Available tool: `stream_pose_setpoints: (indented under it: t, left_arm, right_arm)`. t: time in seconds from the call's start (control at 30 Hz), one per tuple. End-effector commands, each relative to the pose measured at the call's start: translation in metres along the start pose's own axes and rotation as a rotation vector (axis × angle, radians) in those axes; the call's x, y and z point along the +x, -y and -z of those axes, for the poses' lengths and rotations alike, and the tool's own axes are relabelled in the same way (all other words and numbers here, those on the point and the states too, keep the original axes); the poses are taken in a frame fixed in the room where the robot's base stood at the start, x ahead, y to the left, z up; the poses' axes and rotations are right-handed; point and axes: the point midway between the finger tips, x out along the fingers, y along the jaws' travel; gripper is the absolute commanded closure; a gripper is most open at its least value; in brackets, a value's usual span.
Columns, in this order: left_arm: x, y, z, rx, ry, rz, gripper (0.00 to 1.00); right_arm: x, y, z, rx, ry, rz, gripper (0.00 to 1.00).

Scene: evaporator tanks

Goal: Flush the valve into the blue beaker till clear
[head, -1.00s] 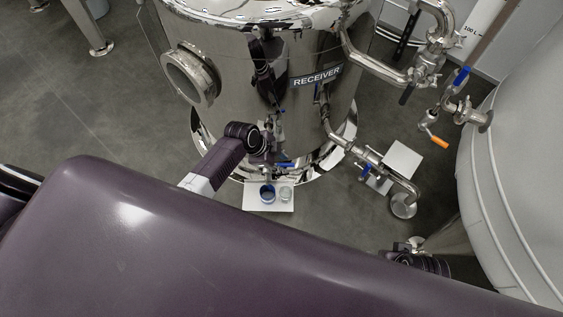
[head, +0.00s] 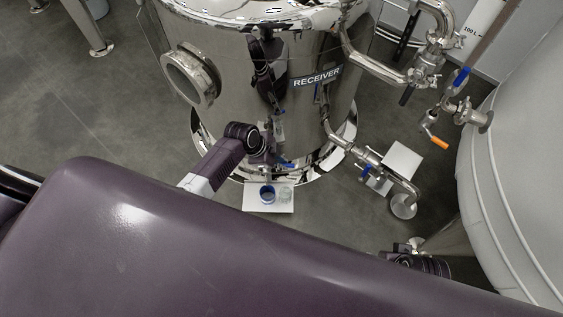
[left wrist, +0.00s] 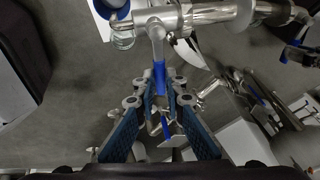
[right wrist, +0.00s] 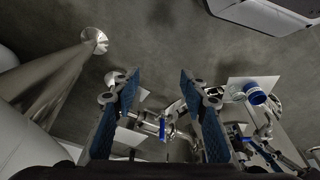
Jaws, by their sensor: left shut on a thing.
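The blue beaker (head: 267,194) stands on a white stand below the steel receiver tank (head: 318,110), with a clear glass beaker (head: 286,194) to its right. In the left wrist view the blue beaker (left wrist: 112,12) is cut by the top edge, and the glass beaker (left wrist: 123,40) is beside the steel outlet pipe. My left gripper (head: 268,158) is at the tank's low outlet. It is shut on the blue valve handle (left wrist: 160,80). My right gripper (right wrist: 157,88) is open and empty, apart from the beakers. Whether liquid flows is too small to tell.
Another pipe with a blue-handled valve (head: 364,172) reaches right over a second white stand (head: 404,160). An orange-handled valve (head: 436,140) sticks out from the large pale tank (head: 525,170) at right.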

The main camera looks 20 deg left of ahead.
Motion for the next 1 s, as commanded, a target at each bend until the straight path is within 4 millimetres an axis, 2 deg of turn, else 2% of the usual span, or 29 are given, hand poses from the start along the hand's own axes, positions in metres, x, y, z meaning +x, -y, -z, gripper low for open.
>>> stream_pose_setpoints:
  t: [0.3,0.57,0.77,1.0]
  left_arm:
    - [-0.002,-0.006,-0.004,0.131,-0.023,-0.054,1.00]
    - [-0.003,-0.017,-0.007,0.341,-0.068,-0.140,1.00]
    - [-0.006,-0.025,-0.012,0.509,-0.105,-0.210,1.00]
    - [-0.010,-0.032,-0.015,0.667,-0.141,-0.276,1.00]
  right_arm:
    - [-0.008,0.000,0.005,0.000,-0.010,0.000,0.60]
    - [-0.047,-0.002,0.009,0.002,-0.031,-0.004,0.60]
    - [-0.092,-0.004,0.009,0.005,-0.052,-0.008,0.60]
    - [-0.075,-0.003,0.005,0.005,-0.047,-0.008,0.60]
